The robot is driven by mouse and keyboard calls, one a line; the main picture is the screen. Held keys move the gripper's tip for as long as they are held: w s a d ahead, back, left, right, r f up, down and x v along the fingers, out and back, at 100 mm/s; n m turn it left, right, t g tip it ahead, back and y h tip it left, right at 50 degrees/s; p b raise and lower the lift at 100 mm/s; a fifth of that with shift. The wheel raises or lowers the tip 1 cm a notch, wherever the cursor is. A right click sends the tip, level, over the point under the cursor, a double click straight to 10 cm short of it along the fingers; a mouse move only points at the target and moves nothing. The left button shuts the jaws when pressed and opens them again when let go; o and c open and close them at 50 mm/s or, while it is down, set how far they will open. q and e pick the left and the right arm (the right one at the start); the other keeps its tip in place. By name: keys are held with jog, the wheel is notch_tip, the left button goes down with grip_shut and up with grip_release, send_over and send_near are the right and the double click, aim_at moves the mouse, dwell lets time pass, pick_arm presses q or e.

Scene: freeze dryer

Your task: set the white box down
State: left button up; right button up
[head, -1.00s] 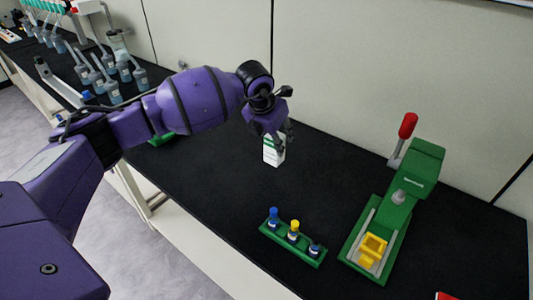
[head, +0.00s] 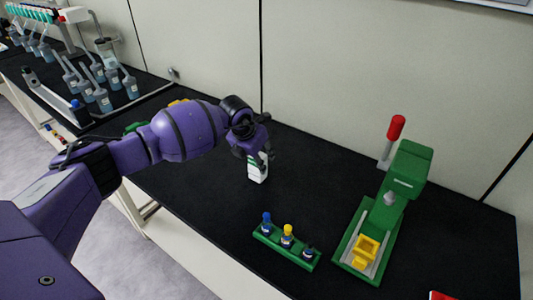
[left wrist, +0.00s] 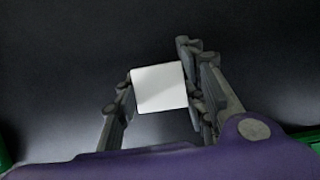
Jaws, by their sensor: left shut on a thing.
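In the left wrist view the box's white top (left wrist: 159,88) sits between the two fingers of my left gripper (left wrist: 160,95). I cannot tell for sure whether the bottom of the box touches the bench. My right gripper is in neither view.
A green rack (head: 286,246) with blue- and yellow-capped vials stands in front. A green press (head: 385,215) with a red lever stands at the right. Bottles (head: 100,90) stand far left. The bench top (head: 310,190) between the box and the press is clear.

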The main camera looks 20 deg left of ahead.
pick_arm(q)
jog(key=o, duration=1.1)
jog(key=shift+f, duration=0.2)
jog(key=shift+c, duration=0.2)
